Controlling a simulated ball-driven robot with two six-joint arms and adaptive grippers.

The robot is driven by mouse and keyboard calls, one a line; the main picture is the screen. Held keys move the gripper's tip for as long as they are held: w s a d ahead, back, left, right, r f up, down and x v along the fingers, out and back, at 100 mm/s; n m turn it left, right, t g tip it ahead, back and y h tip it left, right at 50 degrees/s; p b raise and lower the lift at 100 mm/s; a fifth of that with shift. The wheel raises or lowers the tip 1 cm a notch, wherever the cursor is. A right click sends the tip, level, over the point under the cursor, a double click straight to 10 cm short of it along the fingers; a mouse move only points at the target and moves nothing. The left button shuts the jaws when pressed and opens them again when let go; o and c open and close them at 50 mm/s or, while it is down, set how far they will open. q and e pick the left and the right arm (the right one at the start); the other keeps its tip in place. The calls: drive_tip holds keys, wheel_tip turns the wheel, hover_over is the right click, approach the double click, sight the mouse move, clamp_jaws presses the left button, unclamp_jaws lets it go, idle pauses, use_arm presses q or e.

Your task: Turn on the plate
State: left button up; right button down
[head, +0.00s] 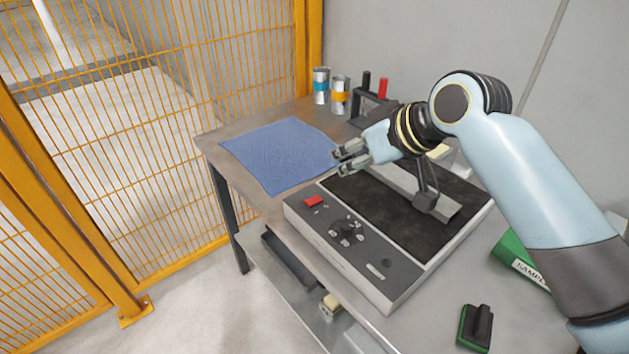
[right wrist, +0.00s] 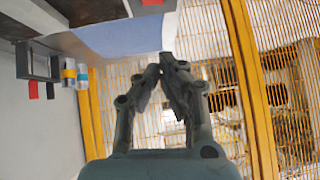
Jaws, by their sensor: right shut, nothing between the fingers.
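The plate (head: 369,209) is a flat unit with a black top and a grey control panel along its front. The panel carries a red switch (head: 313,201) at its left end and a dark round knob (head: 346,229) with markings around it. My right gripper (head: 341,160) is shut and empty above the far left part of the unit, near the blue cloth, apart from the switch and knob. Its closed fingers also show in the right wrist view (right wrist: 165,70). A metal bar with a dark block (head: 425,201) lies across the black top. My left gripper is not seen.
A blue cloth (head: 278,152) lies on the table to the left. Two cans (head: 321,86) and a dark rack (head: 368,104) stand at the back. A green box (head: 517,260) and a green-black block (head: 475,327) lie at the right. A yellow mesh fence (head: 150,120) stands at the left.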

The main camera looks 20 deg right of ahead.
hover_over(314, 202)
drive_tip(key=s+d, duration=0.1)
drive_tip(key=s, duration=0.1)
wheel_tip(314, 202, down, 5)
drive_tip(key=f, duration=0.1)
drive_tip(key=w+f, duration=0.1)
drive_tip(key=f, duration=0.1)
drive_tip(key=w+a+f, duration=0.1)
drive_tip(key=f, duration=0.1)
drive_tip(key=shift+b, duration=0.4)
drive_tip(key=shift+f, duration=0.5)
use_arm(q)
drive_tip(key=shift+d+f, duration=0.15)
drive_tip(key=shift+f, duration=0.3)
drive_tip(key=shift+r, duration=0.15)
use_arm(e)
drive_tip(key=shift+s+a+f, duration=0.15)
drive_tip(key=shift+a+f, duration=0.05)
drive_tip(key=shift+f, duration=0.2)
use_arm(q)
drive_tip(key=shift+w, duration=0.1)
use_arm(e)
drive_tip(key=shift+d, duration=0.1)
